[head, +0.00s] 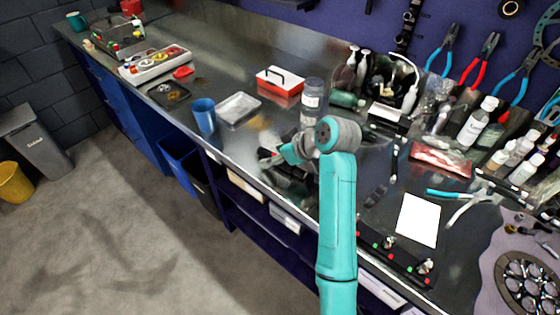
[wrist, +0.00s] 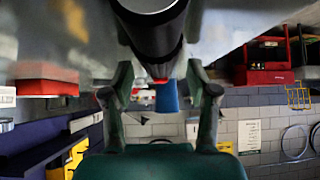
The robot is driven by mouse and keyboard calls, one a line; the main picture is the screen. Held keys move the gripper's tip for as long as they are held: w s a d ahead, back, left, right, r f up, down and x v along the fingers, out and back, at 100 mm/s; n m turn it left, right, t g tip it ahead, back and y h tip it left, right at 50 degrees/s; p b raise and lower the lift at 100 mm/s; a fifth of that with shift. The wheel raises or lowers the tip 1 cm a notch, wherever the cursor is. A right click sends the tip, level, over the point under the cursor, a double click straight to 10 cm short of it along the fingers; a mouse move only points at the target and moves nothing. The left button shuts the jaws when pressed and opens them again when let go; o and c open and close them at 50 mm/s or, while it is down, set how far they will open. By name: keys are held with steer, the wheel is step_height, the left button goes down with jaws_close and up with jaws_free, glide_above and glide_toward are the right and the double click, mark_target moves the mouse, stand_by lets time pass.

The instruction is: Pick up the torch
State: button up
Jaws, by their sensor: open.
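The torch, a black cylinder (wrist: 158,45) with a pale metal rim at its near end, runs from the top of the wrist view towards the space between my fingertips. A small red patch shows at its far end. My gripper (wrist: 157,76) is open, with one finger on each side of the torch's far part; I cannot tell whether either touches it. In the head view my gripper (head: 281,159) is low over the bench's front edge, left of my teal arm. Dark shapes lie around it there, and the torch cannot be made out clearly among them.
On the bench (head: 225,72), a blue cup (head: 203,115), a metal tray (head: 238,109) and a grey-lidded jar (head: 313,93) stand near my gripper. A red box (head: 279,82) is behind. Pliers, bottles and a white sheet (head: 418,220) crowd the right. The left floor is open.

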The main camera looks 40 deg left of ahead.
steer(key=shift+c, duration=0.3)
jaws_close()
step_height(320, 180, up, 10)
steer(key=shift+f, duration=0.1)
stand_by(0.4)
